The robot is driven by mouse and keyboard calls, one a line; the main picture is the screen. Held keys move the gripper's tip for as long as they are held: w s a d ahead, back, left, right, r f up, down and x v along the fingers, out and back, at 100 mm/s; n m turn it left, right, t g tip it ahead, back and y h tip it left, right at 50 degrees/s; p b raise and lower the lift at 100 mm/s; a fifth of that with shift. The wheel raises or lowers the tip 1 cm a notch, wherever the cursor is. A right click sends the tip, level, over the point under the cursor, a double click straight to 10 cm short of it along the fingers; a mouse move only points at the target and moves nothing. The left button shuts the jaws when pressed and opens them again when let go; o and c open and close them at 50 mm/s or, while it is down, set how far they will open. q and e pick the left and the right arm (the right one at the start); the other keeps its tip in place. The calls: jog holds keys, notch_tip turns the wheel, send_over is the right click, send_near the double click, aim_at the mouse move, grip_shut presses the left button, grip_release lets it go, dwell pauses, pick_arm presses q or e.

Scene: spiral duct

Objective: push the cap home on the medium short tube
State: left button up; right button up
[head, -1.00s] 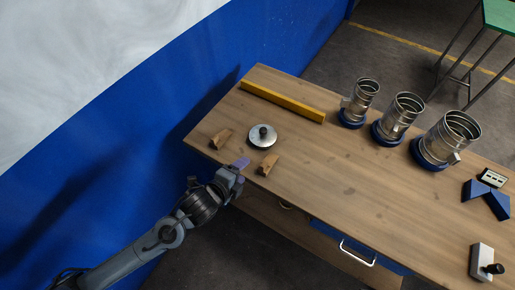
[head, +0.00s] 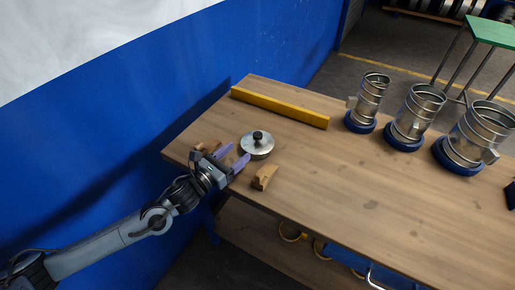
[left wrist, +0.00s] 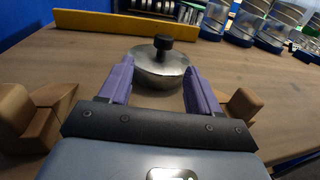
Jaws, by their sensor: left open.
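The cap (head: 257,146) is a round metal disc with a black knob, lying on the wooden table between two wooden blocks; it also shows in the left wrist view (left wrist: 160,67). My left gripper (head: 236,158) is open and empty just short of the cap. In the left wrist view its purple fingers (left wrist: 158,88) point at the cap, which lies between and just beyond the tips. Three metal tubes stand upright in blue bases at the right. The medium short tube seems to be the middle one (head: 419,112). My right gripper is not in view.
A yellow bar (head: 280,107) lies along the back left of the table. One wooden block (head: 264,177) is right of the gripper, another (head: 207,147) behind it. The smaller tube (head: 369,98) and wider tube (head: 477,135) flank the middle one. The table's middle is clear.

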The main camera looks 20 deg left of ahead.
aim_at(255, 140)
pick_arm(q)
jog(key=shift+d+b+x, duration=0.2)
jog(key=shift+b+x, duration=0.45)
jog(key=shift+x, duration=3.65)
jog(key=shift+s, duration=0.1)
jog(key=c, duration=1.1)
grip_shut()
jog(key=shift+r, duration=0.1)
